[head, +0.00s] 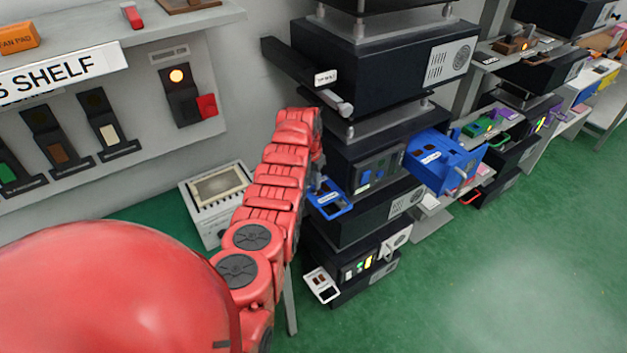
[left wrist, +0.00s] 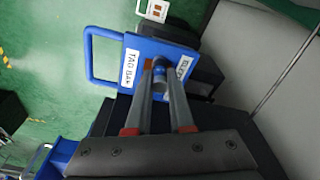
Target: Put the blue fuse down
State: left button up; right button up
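The blue fuse (left wrist: 159,74) shows in the left wrist view as a small blue cylinder between my fingertips. My left gripper (left wrist: 159,66) is shut on it. Fuse and fingertips are over a blue tray (left wrist: 118,50) with a loop handle and white labels, one reading TAG BAR. I cannot tell whether the fuse touches the tray. In the head view the blue tray (head: 332,212) juts from the dark rack, and my left gripper (head: 317,178) is mostly hidden behind my red arm. My right gripper is not in view.
A blue drawer box (head: 445,160) sticks out to the right of the tray. A white tray (head: 322,285) juts out lower down. A white-framed box (head: 215,190) stands left of my arm. Above, a dark rack unit (head: 385,65) overhangs. Green floor on the right is clear.

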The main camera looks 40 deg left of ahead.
pick_arm(q)
jog(key=o, duration=0.4)
jog(key=shift+o, duration=0.2)
jog(key=shift+r, duration=0.2)
jog(key=shift+a+r+b, duration=0.1)
jog(key=shift+r+b, duration=0.25)
jog(key=shift+r, duration=0.3)
notch_tip(320, 180, up, 11)
jog(key=s+b, duration=0.1)
jog(key=shift+s+f, duration=0.2)
jog(key=shift+s, duration=0.2)
jog(key=shift+f, duration=0.1)
